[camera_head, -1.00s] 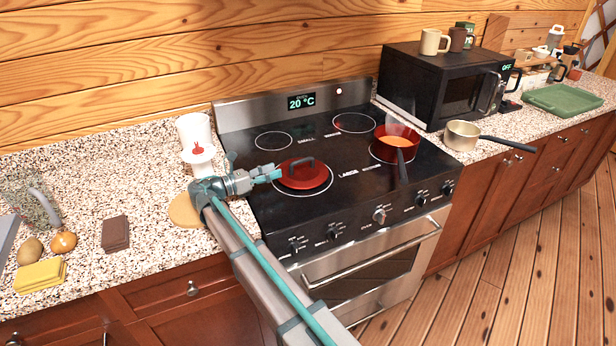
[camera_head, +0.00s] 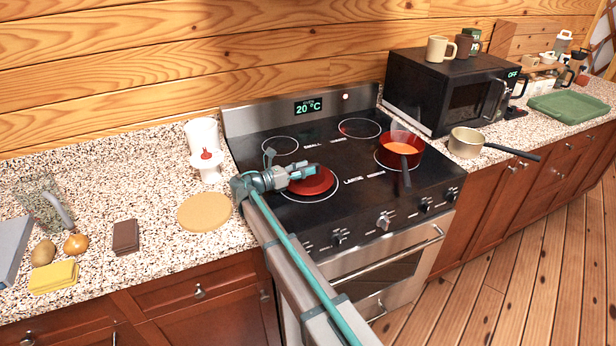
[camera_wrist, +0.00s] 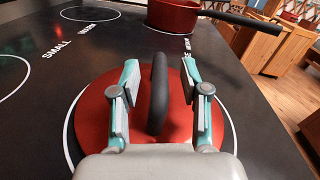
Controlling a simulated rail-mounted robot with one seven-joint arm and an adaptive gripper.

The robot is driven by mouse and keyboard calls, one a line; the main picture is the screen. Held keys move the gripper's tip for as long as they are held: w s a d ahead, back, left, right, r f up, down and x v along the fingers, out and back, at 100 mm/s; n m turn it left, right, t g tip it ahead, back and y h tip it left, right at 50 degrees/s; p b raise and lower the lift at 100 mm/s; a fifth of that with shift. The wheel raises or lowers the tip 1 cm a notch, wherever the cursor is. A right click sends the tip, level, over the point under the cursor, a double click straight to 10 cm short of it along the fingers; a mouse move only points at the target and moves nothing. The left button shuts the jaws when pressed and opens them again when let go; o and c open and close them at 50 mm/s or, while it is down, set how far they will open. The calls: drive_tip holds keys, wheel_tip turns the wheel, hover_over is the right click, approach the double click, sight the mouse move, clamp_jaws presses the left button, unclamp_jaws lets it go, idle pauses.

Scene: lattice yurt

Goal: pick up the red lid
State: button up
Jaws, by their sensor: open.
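The red lid (camera_head: 314,183) lies on the front left burner of the black stovetop. In the wrist view the lid (camera_wrist: 92,118) fills the area under my gripper, and its dark arched handle (camera_wrist: 158,95) stands up between the two fingers. My gripper (camera_wrist: 160,100) is open, with one finger on each side of the handle and gaps visible on both sides. In the head view my gripper (camera_head: 302,172) reaches over the lid from the left and hides most of the handle.
A red pot (camera_head: 400,150) with orange contents stands on the right burner, its dark handle pointing forward. A beige saucepan (camera_head: 465,143) is on the right counter near the microwave (camera_head: 450,92). A round tan board (camera_head: 205,211) and a white dispenser (camera_head: 204,150) are left of the stove.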

drive_tip(key=shift+c, duration=0.4)
clamp_jaws()
